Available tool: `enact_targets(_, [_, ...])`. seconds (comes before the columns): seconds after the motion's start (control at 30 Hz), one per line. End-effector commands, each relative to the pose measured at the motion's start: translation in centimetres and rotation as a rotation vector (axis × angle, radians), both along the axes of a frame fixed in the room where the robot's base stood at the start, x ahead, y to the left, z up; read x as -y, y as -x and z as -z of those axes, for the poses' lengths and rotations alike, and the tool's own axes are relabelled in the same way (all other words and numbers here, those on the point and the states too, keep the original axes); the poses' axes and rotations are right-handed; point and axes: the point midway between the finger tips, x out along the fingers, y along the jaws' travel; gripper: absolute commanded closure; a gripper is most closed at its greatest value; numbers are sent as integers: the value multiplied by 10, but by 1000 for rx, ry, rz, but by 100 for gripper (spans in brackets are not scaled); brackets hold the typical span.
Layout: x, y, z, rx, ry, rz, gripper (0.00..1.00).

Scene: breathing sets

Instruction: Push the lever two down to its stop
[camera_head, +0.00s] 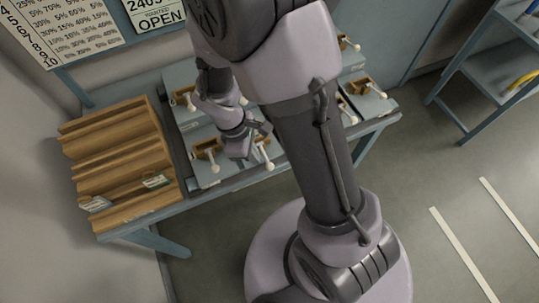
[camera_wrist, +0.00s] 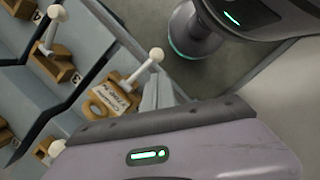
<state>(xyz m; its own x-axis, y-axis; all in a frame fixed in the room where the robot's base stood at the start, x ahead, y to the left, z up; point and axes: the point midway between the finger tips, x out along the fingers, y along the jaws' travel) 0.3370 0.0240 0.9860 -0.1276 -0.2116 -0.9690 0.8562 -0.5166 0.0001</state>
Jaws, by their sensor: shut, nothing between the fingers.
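Several levers with white ball knobs stand in wooden blocks on grey stepped boxes. In the head view, one lever (camera_head: 214,168) is at the front left and another lever (camera_head: 268,166) is just right of it. My gripper (camera_head: 243,150) is over these two, its fingers shut and empty. In the wrist view, the fingertips (camera_wrist: 157,92) are beside the white knob (camera_wrist: 156,55) of a lever whose block carries a paper tag (camera_wrist: 112,97). Contact cannot be told. A block with a number like 3 (camera_wrist: 75,78) is further left. I cannot read which lever is two.
A wooden rack (camera_head: 120,160) with slots stands on the bench's left end. More levers (camera_head: 376,91) are at the right, partly hidden by my arm. A blue-grey shelf (camera_head: 490,75) stands at the far right. The floor right of my base is clear.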

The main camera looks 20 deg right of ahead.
Motion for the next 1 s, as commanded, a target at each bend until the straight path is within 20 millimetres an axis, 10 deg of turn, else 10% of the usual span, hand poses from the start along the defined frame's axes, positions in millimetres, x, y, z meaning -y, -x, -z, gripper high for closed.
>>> enact_targets(0.37, [-3, -2, -15, 1, 1, 0, 100])
enact_targets(1.0, [-34, -21, -156, 1, 0, 0, 100])
